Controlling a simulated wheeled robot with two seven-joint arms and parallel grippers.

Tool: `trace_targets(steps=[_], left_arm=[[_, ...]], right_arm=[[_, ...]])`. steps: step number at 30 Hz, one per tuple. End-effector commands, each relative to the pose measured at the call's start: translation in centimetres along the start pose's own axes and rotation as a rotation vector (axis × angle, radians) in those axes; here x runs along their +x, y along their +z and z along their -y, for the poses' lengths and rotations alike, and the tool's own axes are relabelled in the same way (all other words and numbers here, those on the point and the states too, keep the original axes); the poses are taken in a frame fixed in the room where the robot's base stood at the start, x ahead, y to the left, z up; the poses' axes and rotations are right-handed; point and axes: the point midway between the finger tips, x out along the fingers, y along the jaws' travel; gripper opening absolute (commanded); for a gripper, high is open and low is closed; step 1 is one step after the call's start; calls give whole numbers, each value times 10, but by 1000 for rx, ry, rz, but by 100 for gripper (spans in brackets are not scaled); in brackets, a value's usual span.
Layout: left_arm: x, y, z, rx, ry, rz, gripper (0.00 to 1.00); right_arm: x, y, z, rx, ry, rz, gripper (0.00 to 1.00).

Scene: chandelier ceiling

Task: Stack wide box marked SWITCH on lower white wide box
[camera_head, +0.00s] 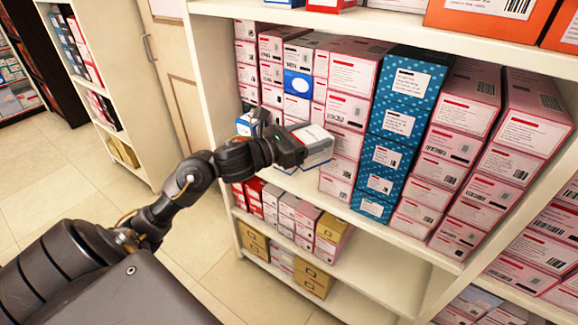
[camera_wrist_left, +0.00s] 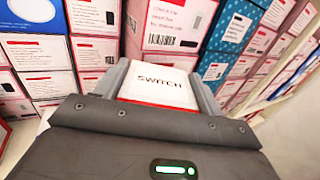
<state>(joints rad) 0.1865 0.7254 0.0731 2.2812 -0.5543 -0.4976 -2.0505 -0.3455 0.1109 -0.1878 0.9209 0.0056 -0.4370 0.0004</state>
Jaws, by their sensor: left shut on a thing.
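The wide white box marked SWITCH (camera_wrist_left: 160,84) sits between the two fingers of my left gripper (camera_wrist_left: 158,90) in the left wrist view, with a red strip along its near edge. In the head view my left gripper (camera_head: 298,143) is at the front of the middle shelf, shut on this pale-topped box (camera_head: 314,135). Pale and bluish sides (camera_head: 318,158) show just under it; I cannot tell whether these belong to a separate lower white box or whether the two touch. My right gripper is not in view.
Stacks of pink-and-white boxes (camera_head: 350,75) and a teal stack (camera_head: 400,100) stand behind and right of the gripper. A small blue-and-white box (camera_head: 247,122) is to its left. The lower shelf (camera_head: 355,275) has bare room at right.

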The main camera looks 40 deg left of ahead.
Motion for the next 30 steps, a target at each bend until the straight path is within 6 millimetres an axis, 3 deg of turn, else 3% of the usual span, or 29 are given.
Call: trace_targets(steps=[1, 9, 23, 30], left_arm=[[-2, -8, -12, 16, 62, 4, 43], [-23, 14, -60, 11, 338, 5, 43], [-33, 22, -74, 1, 423, 0, 43], [-30, 8, -87, 2, 422, -3, 43]], right_arm=[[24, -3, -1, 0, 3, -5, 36], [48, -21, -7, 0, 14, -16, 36], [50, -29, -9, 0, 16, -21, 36], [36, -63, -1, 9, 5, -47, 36]])
